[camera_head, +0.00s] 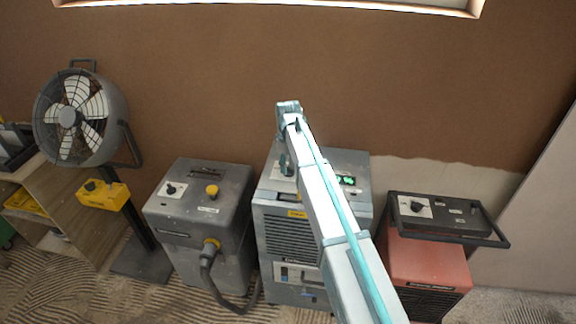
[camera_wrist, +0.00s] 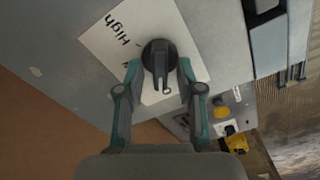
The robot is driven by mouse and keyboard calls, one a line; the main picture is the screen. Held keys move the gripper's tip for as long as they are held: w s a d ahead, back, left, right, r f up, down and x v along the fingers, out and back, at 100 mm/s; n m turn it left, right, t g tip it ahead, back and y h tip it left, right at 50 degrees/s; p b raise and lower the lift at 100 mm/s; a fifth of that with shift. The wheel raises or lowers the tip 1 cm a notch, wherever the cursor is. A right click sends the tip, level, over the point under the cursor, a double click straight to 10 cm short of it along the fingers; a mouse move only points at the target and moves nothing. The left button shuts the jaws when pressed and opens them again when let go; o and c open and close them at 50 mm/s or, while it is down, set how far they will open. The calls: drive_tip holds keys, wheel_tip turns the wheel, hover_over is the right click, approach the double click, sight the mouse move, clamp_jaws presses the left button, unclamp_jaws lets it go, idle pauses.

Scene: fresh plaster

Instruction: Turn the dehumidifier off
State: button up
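The grey machine with a green display (camera_head: 290,238) in the middle of the head view appears to be the dehumidifier; I cannot read its name. My arm crosses in front of it and hides part of its top and front. My gripper (camera_head: 286,163) is over the left part of its top. In the wrist view, a black rotary knob (camera_wrist: 158,58) sits on a white label plate (camera_wrist: 125,40) with the word "High". My gripper (camera_wrist: 159,72) is open, with one finger either side of the knob. Whether the fingers touch it is unclear.
A grey machine (camera_head: 203,205) with a hose, knob and yellow button stands left. A red heater-like unit (camera_head: 430,262) with a black handle frame stands right. A fan (camera_head: 80,115) with a yellow control box (camera_head: 103,194) is far left. The brown plaster wall is close behind.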

drive_tip(key=shift+r, duration=0.1)
wheel_tip(320, 180, up, 12)
idle(0.8)
